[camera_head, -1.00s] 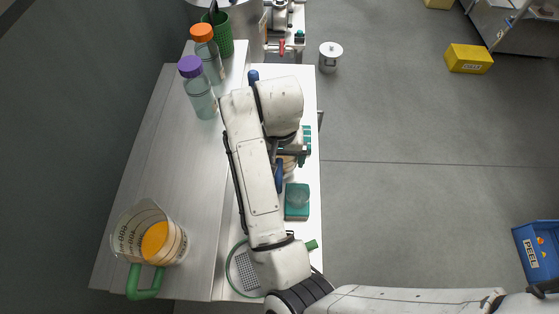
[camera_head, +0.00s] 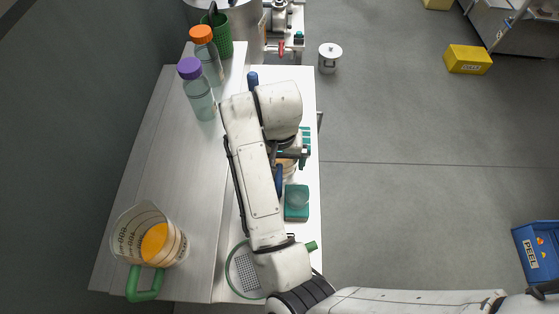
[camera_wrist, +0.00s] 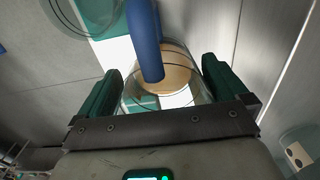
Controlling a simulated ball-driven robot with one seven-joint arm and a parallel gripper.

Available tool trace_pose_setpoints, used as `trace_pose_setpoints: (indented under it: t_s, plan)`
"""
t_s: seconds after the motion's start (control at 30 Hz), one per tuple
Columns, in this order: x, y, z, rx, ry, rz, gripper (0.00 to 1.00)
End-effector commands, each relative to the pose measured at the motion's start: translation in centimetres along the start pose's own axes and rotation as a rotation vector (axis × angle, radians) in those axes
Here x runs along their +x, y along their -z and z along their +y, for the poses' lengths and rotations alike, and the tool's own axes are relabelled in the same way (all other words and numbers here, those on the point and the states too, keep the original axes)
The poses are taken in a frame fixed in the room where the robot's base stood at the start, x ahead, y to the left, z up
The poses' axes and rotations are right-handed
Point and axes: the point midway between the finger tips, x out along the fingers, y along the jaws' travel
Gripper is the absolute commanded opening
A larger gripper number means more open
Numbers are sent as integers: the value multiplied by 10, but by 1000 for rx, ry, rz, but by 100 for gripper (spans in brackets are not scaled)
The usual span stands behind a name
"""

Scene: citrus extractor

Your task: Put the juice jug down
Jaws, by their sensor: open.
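A clear measuring jug (camera_head: 125,243) with a green handle (camera_head: 145,284) and orange juice stands upright on the left ledge. My arm is well away from it. In the wrist view my gripper (camera_wrist: 161,68) is open, its two dark green fingers apart. A blue handle (camera_wrist: 146,45) shows between them, in front of a clear round vessel (camera_wrist: 126,100) with a tan disc or content. The fingers lie either side of this vessel; I cannot tell whether they touch it. In the head view my arm hides most of it, and the blue handle (camera_head: 279,181) shows beside the arm.
Bottles with purple (camera_head: 190,68) and orange (camera_head: 201,34) caps and a green holder (camera_head: 221,38) stand at the back of the ledge. A teal block with a clear dome (camera_head: 297,201) and a green-rimmed strainer (camera_head: 245,271) are near my arm.

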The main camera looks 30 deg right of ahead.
Motion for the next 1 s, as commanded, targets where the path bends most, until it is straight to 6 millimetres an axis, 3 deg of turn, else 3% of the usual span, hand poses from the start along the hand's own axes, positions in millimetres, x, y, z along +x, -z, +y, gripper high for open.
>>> trace_pose_setpoints:
  t_s: [0.3, 0.43, 0.67, 1.0]
  plan:
    - [-71, 0, -2, 4, 8, -1, 100]
    - [-89, 0, -1, 4, 6, -1, 100]
    - [-107, 0, 0, 2, 3, 0, 100]
    - [-110, 9, 10, 4, -8, 30, 100]
